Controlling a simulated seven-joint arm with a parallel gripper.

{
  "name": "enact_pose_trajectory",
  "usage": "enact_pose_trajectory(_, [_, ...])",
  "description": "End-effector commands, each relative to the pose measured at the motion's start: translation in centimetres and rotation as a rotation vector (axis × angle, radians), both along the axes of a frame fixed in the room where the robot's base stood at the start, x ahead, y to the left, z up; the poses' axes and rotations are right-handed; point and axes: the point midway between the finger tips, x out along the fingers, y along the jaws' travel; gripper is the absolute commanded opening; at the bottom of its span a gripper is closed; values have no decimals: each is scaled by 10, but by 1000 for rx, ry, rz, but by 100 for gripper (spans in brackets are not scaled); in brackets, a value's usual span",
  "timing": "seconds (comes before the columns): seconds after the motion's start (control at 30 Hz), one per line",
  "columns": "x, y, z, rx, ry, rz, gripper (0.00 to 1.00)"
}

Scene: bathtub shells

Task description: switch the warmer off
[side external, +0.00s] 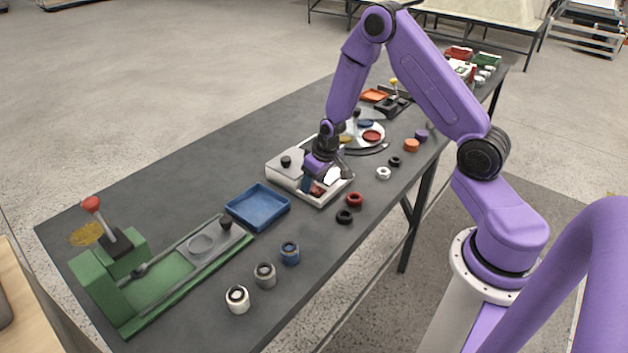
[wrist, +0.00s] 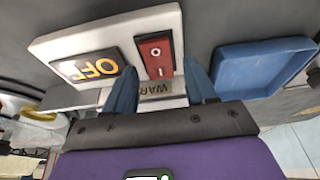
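The warmer (side external: 283,180) is a pale, low box in the middle of the table in the side view, and its panel (wrist: 110,32) fills the upper part of the wrist view. A red rocker switch (wrist: 156,56) marked O and I is set in it, beside a dark display (wrist: 88,68) with orange letters reading OFF, seen upside down. A partly covered label starts with WAR. My gripper (wrist: 160,88) has two blue fingers, apart and empty, with the label between them and the switch just beyond. In the side view, my gripper (side external: 312,187) is low over the warmer's front.
A blue tray (side external: 257,207) lies close by and also shows in the wrist view (wrist: 262,68). A green lever press (side external: 150,270) is at the near left. Several small jars and rings line the front edge. A round plate (side external: 378,141) with coloured discs stands behind my gripper.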

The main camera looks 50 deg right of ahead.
Motion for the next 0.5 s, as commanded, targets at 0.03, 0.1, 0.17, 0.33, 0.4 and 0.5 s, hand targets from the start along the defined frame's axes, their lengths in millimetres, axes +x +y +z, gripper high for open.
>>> enact_pose_trajectory(0.03, [0, 0, 0, 0, 0, 0, 57])
enact_pose_trajectory(0.1, [0, 0, 0, 0, 1, 0, 57])
enact_pose_trajectory(0.17, [0, 0, 0, 0, 1, 0, 57])
enact_pose_trajectory(0.33, [0, 0, 2, 0, 1, 0, 57])
enact_pose_trajectory(0.4, [-1, 0, 5, 0, 0, 0, 57])
enact_pose_trajectory(0.5, [-3, 0, 14, 0, -1, 0, 57])
